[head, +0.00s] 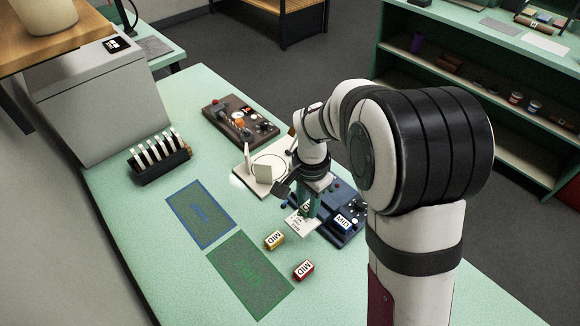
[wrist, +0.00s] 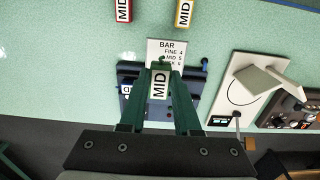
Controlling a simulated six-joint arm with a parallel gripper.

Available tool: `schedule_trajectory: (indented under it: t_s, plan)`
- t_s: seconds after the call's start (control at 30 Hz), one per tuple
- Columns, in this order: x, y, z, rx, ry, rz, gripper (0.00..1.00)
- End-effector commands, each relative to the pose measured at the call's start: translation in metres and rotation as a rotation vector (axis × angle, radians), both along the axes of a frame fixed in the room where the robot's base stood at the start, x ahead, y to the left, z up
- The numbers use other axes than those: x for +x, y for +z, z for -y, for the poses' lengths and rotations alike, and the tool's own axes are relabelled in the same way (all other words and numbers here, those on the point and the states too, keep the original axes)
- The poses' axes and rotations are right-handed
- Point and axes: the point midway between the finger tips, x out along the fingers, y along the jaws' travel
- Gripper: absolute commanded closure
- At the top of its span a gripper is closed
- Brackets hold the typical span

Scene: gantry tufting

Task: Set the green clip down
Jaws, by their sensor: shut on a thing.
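My gripper (wrist: 158,92) is shut on the green clip (wrist: 160,66), which has a white label reading MID and shows between the fingers in the wrist view. In the head view my gripper (head: 309,200) is over the left part of a dark blue device (head: 350,237), beside a white card (head: 302,223). The wrist view shows the card (wrist: 168,46) just beyond the clip, with BAR, FINE and MID lines. I cannot tell whether the clip touches anything below. A green-outlined mat (head: 249,275) and a blue-outlined mat (head: 201,214) lie bare to the left.
A yellow clip (head: 274,240) and a red clip (head: 303,270) lie in front of the device. A blue clip (head: 343,222) is on its right part. Behind are a cream plate (head: 246,168) and a brown control box (head: 240,122). A black rack (head: 160,163) stands left.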

Motion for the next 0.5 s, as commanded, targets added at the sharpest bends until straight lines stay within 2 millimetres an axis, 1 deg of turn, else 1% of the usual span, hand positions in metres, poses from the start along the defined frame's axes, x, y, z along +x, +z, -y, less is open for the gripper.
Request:
schedule_trajectory:
  t_s: [0.07, 0.17, 0.27, 0.3, 0.33, 0.4, 0.5]
  plan:
    - [0.000, 0.003, 0.002, 0.000, 0.011, 0.001, 1.00]
    - [0.003, 0.023, 0.012, -0.001, 0.094, 0.004, 1.00]
    - [0.003, 0.061, 0.031, -0.006, 0.263, 0.006, 1.00]
    - [0.001, 0.079, 0.039, -0.006, 0.339, 0.005, 1.00]
    - [-0.001, 0.092, 0.046, -0.008, 0.397, 0.005, 1.00]
    - [-0.008, 0.120, 0.059, -0.008, 0.526, 0.004, 1.00]
    - [-0.018, 0.153, 0.073, -0.006, 0.673, 0.005, 1.00]
